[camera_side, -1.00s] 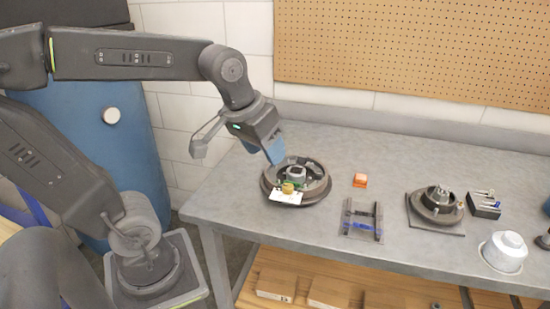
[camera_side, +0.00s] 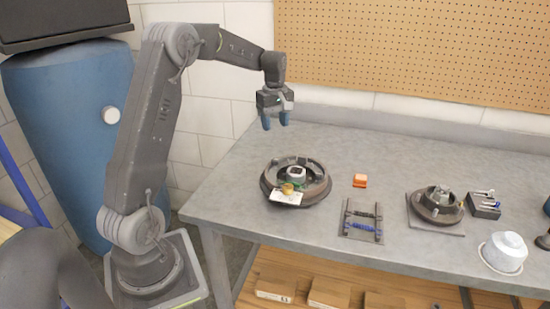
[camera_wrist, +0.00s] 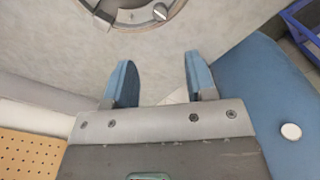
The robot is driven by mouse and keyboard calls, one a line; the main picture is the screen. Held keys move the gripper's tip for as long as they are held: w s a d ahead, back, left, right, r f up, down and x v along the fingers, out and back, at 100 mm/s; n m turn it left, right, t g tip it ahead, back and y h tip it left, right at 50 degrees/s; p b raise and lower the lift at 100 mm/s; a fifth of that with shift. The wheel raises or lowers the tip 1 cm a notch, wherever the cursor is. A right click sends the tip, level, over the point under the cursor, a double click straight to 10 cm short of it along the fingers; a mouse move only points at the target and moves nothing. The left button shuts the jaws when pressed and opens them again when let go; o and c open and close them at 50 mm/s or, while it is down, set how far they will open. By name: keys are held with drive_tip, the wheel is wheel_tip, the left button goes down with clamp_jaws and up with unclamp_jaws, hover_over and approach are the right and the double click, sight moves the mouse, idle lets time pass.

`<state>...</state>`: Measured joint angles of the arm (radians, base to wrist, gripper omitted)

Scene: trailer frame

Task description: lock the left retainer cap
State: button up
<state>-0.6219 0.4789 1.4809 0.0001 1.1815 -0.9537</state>
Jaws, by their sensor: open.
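A round dark drum assembly (camera_side: 267,188) sits on the workbench (camera_side: 335,150) at its left part, with a grey hub inside it, a brass-coloured piece (camera_side: 287,188) and a white card at its front rim. I cannot tell which small part is the left retainer cap. My gripper (camera_side: 275,121) hangs above the bench, up and behind the drum, with its blue fingers pointing down. It is open and empty. In the wrist view the fingers (camera_wrist: 158,72) are spread apart, and part of the drum (camera_wrist: 132,17) with a small silver fitting (camera_wrist: 160,12) shows at the top edge.
Right of the drum are an orange block (camera_side: 360,180), a small rack with blue bars (camera_side: 361,218), a second hub assembly (camera_side: 437,203), a dark holder of small tools (camera_side: 484,205) and a white lidded pot (camera_side: 504,252). A pegboard wall (camera_side: 420,50) stands behind.

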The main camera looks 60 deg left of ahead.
sight(275, 159)
wheel_tip(275, 159, down, 13)
drive_tip(key=shift+r, duration=0.2)
idle(0.3)
drive_tip(key=c, duration=0.9)
